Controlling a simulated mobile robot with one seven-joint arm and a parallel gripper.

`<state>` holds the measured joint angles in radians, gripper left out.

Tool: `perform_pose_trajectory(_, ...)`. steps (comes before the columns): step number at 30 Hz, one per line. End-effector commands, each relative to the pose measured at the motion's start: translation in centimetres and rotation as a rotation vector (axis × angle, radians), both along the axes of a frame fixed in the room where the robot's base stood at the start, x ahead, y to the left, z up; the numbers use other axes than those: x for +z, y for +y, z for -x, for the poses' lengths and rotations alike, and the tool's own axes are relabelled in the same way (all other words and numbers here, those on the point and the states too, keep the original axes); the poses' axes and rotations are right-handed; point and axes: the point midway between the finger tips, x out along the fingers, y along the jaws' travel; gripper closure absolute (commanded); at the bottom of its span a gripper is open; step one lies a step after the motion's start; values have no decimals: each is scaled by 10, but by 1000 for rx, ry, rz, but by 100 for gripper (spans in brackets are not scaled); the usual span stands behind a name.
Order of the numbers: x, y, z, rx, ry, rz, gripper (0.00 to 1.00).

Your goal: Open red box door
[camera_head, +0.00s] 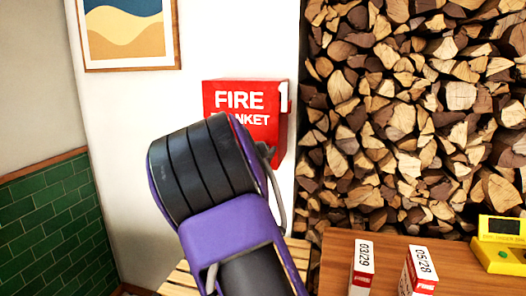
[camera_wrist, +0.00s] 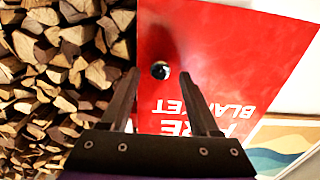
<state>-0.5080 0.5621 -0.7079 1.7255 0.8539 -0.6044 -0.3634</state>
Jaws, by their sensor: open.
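The red box (camera_head: 240,98) is mounted on the white wall in the head view, with white lettering reading FIRE and part of BLANKET. Its front looks shut, and my arm covers its lower part. In the wrist view the red front (camera_wrist: 215,45) appears upside down and close. A small round knob (camera_wrist: 160,70) with a dark centre shows on it. My gripper (camera_wrist: 160,77) is open, with one finger on each side of the knob in the picture. I cannot tell whether the fingers touch it. In the head view the gripper is mostly hidden behind my purple and black arm.
Stacked firewood (camera_head: 420,110) fills the wall right of the box. A wooden table (camera_head: 335,262) at lower right holds two red-and-white cartons (camera_head: 362,268) (camera_head: 420,272) and a yellow device (camera_head: 499,245). A framed picture (camera_head: 128,35) hangs upper left.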

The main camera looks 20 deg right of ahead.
Motion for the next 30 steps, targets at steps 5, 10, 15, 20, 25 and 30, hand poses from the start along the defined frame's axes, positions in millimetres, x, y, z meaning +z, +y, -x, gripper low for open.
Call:
perform_pose_trajectory(5,0,-6,-8,1,1,0,38)
perform_pose_trajectory(10,0,-6,-9,1,1,-1,38)
perform_pose_trajectory(15,0,-6,-9,1,1,-1,50)
perform_pose_trajectory(20,0,-6,-9,1,1,-1,79)
perform_pose_trajectory(25,0,-6,-9,1,1,-1,100)
perform_pose_trajectory(30,0,-6,-9,1,1,-1,100)
